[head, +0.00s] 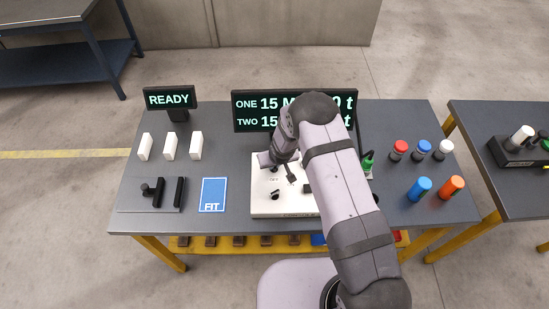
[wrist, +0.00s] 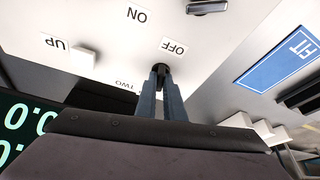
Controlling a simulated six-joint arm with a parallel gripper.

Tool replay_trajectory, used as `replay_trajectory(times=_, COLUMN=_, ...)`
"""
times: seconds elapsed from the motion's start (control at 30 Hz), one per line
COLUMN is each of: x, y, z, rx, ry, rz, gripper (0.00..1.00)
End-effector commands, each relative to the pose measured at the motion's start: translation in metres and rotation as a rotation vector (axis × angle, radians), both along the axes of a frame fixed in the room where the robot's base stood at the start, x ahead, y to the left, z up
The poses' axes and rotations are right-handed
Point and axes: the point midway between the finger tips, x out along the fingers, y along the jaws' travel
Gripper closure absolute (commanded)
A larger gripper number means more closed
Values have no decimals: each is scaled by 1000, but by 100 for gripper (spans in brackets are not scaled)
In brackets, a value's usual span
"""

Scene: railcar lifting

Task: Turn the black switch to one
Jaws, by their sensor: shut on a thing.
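The white control box (head: 262,207) stands on the grey table, partly hidden behind my arm. In the wrist view its white face (wrist: 110,45) shows the labels ON, OFF, UP and TWO upside down. My gripper (wrist: 164,78) is shut on a small black switch (wrist: 164,69) just below the OFF label. The fingers hide much of the switch, so I cannot tell which way it points. In the head view my gripper (head: 274,167) is at the back left of the box. Another black knob (head: 275,194) sits nearer the box's front; no ONE label on the box is readable.
A blue FIT card (head: 213,195) and black parts (head: 158,193) lie left of the box. White blocks (head: 168,147) stand behind them. A READY sign (head: 170,98) and a display (head: 250,121) stand at the back. Coloured knobs and cylinders (head: 420,189) stand at right.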

Motion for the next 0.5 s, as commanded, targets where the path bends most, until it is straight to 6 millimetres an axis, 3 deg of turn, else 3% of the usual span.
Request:
replay_trajectory(times=0.43, x=3, y=1, z=3, rx=3, ry=-14, rz=9, gripper=100)
replay_trajectory(times=0.5, x=3, y=1, z=3, rx=2, ry=-13, rz=9, gripper=77)
